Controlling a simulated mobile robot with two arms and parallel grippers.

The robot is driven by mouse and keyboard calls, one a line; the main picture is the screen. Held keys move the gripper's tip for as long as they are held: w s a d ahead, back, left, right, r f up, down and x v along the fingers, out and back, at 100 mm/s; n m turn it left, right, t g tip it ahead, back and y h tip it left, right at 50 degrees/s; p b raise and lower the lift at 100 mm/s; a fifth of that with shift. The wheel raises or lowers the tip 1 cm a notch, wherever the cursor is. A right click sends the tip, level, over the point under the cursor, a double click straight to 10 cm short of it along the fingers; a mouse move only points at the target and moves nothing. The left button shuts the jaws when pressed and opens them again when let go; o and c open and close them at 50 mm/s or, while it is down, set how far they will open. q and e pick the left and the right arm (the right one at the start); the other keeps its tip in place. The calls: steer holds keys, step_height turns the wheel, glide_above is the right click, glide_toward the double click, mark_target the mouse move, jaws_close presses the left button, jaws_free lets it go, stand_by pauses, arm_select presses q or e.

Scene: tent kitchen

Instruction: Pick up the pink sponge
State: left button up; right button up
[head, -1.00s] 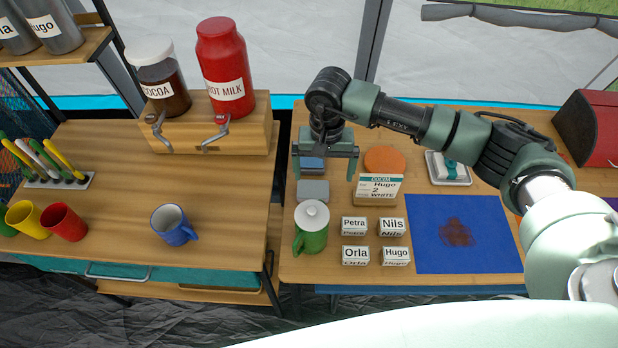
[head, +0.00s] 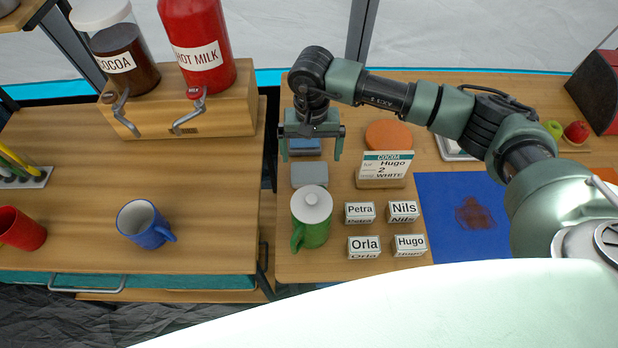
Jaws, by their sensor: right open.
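I see no pink sponge in the head view; anything behind my right gripper is hidden. My right gripper (head: 310,156) is open and empty, pointing down over the far left part of the right-hand table. A blue block (head: 306,146) shows between its fingers, partly covered by the gripper. A grey block (head: 309,174) lies just in front of it. Whether the fingers touch the blue block I cannot tell. My left gripper is not in view.
A green lidded pot (head: 312,220) stands in front of the grey block. An order card (head: 385,166), an orange disc (head: 388,135), several name blocks (head: 360,212) and a stained blue mat (head: 445,235) lie to the right. A blue mug (head: 143,223) stands on the left-hand table.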

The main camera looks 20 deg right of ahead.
mark_target(310, 171)
steer(key=shift+f, duration=0.9)
steer(key=f, duration=0.1)
steer(key=f+p, duration=0.1)
steer(key=f, duration=0.1)
steer(key=f+p, duration=0.1)
steer(key=shift+a+f, duration=0.25)
steer(key=shift+f, duration=0.5)
steer(key=c, duration=1.1)
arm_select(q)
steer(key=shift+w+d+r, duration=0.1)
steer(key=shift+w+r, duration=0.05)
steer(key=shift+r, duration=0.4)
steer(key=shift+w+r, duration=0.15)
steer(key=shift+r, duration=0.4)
arm_select(e)
steer(key=shift+c, duration=0.2)
arm_select(q)
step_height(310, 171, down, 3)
steer(key=b, duration=0.3)
arm_select(e)
step_height(310, 171, up, 20)
